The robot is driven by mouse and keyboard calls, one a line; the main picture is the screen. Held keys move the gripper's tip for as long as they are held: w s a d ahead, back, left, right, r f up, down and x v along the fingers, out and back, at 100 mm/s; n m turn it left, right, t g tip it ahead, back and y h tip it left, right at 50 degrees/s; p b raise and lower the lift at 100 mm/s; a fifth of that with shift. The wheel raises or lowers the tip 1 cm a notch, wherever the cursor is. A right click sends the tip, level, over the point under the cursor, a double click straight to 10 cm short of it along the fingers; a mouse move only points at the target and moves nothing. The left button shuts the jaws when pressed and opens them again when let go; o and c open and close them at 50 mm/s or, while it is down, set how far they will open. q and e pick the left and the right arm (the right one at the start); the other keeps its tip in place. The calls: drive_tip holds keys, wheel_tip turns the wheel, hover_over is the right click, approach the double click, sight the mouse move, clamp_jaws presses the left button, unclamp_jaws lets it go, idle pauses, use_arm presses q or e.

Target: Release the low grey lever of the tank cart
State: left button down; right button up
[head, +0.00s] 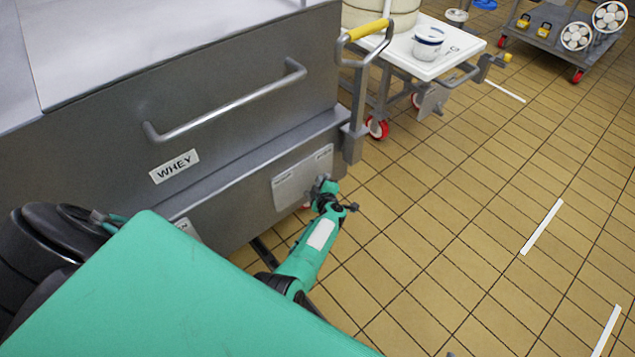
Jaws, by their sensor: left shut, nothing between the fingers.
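The tank cart (230,165) is a big grey metal body at the left with a WHEY label and a long bar handle (225,103). Low on its side is a pale plate (290,180) with small, unreadable markings. My left gripper (325,187) is at the plate's right end, shut, at the end of my green arm. Small grey parts show at its tip. I cannot tell whether one of them is the low grey lever, or whether the gripper touches it. My right gripper is not in view.
A yellow-topped upright handle (368,30) stands at the cart's corner. Behind it is a white-topped trolley (455,42) with a white tub (428,42). A grey cart (550,28) stands far right. The tiled floor (470,210) at the right is clear.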

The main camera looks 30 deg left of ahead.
use_arm(q)
drive_tip(key=w, duration=0.2)
drive_tip(key=w+d+m+g, duration=0.1)
drive_tip(key=shift+f, duration=0.25)
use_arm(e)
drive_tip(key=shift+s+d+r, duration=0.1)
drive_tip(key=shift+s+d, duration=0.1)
use_arm(q)
drive_tip(key=shift+d, duration=0.1)
idle(0.4)
drive_tip(key=shift+r, duration=0.1)
